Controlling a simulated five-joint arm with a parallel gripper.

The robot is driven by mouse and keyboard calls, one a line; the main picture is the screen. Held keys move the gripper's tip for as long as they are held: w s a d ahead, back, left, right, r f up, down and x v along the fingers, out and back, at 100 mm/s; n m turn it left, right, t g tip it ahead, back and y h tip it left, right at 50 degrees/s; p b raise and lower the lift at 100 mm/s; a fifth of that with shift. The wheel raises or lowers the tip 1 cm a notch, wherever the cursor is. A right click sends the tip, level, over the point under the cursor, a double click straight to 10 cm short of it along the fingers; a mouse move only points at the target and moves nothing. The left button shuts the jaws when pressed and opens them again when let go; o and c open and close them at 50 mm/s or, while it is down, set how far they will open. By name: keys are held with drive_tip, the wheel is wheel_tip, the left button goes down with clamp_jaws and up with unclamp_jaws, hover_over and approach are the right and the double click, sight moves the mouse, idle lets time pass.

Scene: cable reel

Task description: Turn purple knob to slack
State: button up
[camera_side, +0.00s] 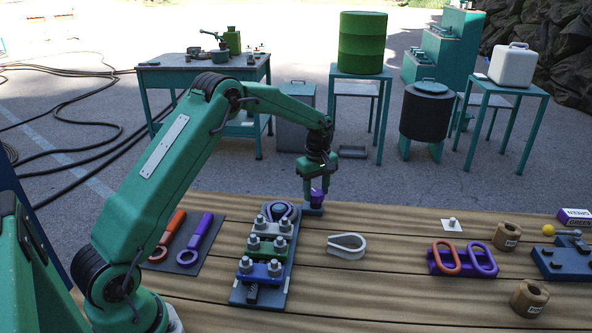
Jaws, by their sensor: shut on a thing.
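The purple knob (317,196) stands near the far edge of the wooden bench, on a small dark base (313,211). My gripper (314,190) points straight down and is shut on the purple knob, with a finger on each side of it. The upper part of the knob is partly hidden by the fingers. Any slack marking on the knob or its base is too small to tell.
Left of the knob is a board (262,290) with several clamps and bolts. A pale loop (346,246) lies in front. Orange and purple tools (201,237) lie on a dark mat at left. Purple and orange links (462,260) and wooden rings (507,237) sit at right.

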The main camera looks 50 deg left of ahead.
sight(316, 192)
drive_tip(key=n, duration=0.5)
drive_tip(key=shift+n, duration=0.3)
drive_tip(key=n, duration=0.4)
drive_tip(key=shift+r+n, duration=0.1)
drive_tip(key=shift+n, duration=0.2)
drive_tip(key=o, duration=1)
wheel_tip(316, 192, up, 7)
drive_tip(key=shift+r, duration=0.35)
drive_tip(key=shift+r, duration=0.1)
